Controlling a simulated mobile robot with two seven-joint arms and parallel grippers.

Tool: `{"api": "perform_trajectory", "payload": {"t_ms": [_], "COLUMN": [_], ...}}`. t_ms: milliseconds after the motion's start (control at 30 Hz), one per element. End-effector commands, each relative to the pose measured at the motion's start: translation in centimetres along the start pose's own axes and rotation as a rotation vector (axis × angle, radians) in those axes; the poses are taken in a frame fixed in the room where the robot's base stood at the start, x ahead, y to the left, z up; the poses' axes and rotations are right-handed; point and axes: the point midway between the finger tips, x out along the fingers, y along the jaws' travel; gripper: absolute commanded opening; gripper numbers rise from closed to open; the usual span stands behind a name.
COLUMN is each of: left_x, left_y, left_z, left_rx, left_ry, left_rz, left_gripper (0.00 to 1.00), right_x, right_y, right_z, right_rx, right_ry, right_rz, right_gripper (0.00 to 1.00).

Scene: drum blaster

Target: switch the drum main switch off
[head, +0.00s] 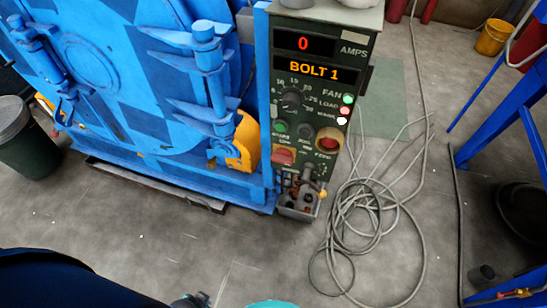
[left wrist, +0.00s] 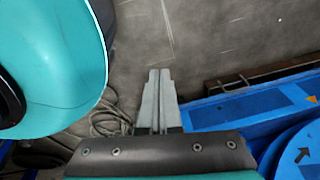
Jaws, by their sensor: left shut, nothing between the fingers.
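The dark green control panel (head: 312,105) stands upright at the right edge of the blue drum blaster (head: 130,80) in the head view. Its displays read 0 AMPS and BOLT 1. My left gripper (head: 190,300) barely shows at the bottom edge, well below the panel. In the left wrist view its fingers (left wrist: 158,75) are shut and empty above the floor.
Grey cables (head: 370,220) lie coiled on the floor right of the panel. A blue frame (head: 500,140) stands at the right, a dark bin (head: 25,130) at the left. The floor in front of the drum is clear. The blaster's blue edge (left wrist: 240,107) shows in the left wrist view.

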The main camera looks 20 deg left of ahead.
Motion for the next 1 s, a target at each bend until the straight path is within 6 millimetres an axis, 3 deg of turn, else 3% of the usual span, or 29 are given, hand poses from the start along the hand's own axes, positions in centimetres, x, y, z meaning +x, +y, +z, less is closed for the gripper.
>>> {"api": "perform_trajectory", "payload": {"t_ms": [167,267,467,600,800,1000], "left_x": [0.3,-0.5,-5.0,-10.1,-17.8,-22.4], "left_y": [0.5,0.7,0.8,0.7,0.3,0.0], "left_z": [-6.6,-12.1,-22.5,-28.6,-34.1,-36.1], "left_rx": [-0.011,-0.024,-0.064,-0.100,-0.152,-0.183], "left_ry": [0.150,0.280,0.554,0.748,0.981,1.101], "left_rz": [-0.006,-0.014,-0.030,-0.039,-0.045,-0.045], "left_gripper": [0.00,0.00,0.00,0.00,0.00,0.00], "right_x": [0.6,0.6,-0.7,-2.3,-4.9,-6.7], "right_y": [-0.8,-1.4,-2.6,-3.3,-3.9,-4.1], "right_z": [-2.5,-4.6,-8.4,-10.8,-13.0,-13.9], "right_rx": [0.001,0.003,0.009,0.014,0.019,0.022], "right_ry": [0.015,0.023,0.035,0.044,0.054,0.058], "right_rz": [-0.008,-0.016,-0.030,-0.040,-0.050,-0.055], "right_gripper": [0.50,0.50,0.50,0.50,0.50,0.50]}}
